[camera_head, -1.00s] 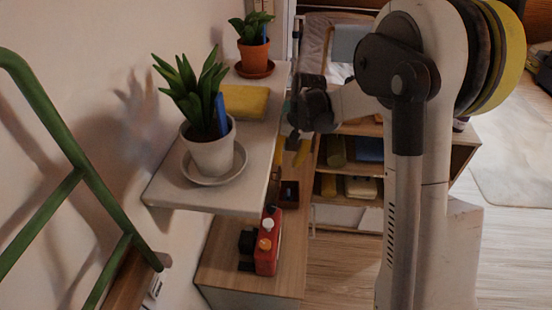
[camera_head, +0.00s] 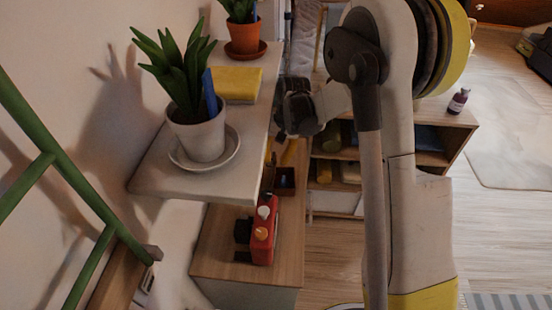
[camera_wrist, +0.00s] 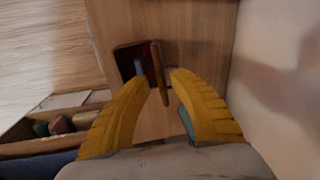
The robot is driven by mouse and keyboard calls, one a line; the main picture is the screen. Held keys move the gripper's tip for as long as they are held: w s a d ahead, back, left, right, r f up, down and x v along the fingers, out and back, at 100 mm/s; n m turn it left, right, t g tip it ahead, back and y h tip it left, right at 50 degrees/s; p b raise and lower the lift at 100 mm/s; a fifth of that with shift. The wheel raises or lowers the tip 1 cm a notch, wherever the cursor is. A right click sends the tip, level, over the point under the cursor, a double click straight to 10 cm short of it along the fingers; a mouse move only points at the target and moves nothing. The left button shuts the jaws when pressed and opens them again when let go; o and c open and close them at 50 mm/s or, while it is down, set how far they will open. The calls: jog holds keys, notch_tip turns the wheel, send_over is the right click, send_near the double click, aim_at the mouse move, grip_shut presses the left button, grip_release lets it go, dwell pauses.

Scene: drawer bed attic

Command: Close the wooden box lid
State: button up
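The wooden box (camera_head: 284,188) is small and dark reddish brown, on the wooden surface below the white shelf. In the wrist view the box (camera_wrist: 123,62) is open at the top, with a bluish thing inside. Its lid (camera_wrist: 159,88) stands up edge-on along the box's right side. My gripper (camera_wrist: 160,76) is open, its two yellow fingers apart. The lid appears between the fingertips in the picture; I cannot tell whether they touch it. In the head view the fingers (camera_head: 281,155) show just above the box, partly hidden by the shelf and wrist.
A red object (camera_head: 263,232) with knobs stands in front of the box. The white shelf (camera_head: 155,185) overhangs at left, bearing potted plants (camera_head: 200,138) and a yellow block (camera_head: 238,86). A low shelf unit (camera_head: 435,158) with a bottle (camera_head: 458,101) stands behind.

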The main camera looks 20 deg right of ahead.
grip_shut()
jog(key=shift+d, duration=0.1)
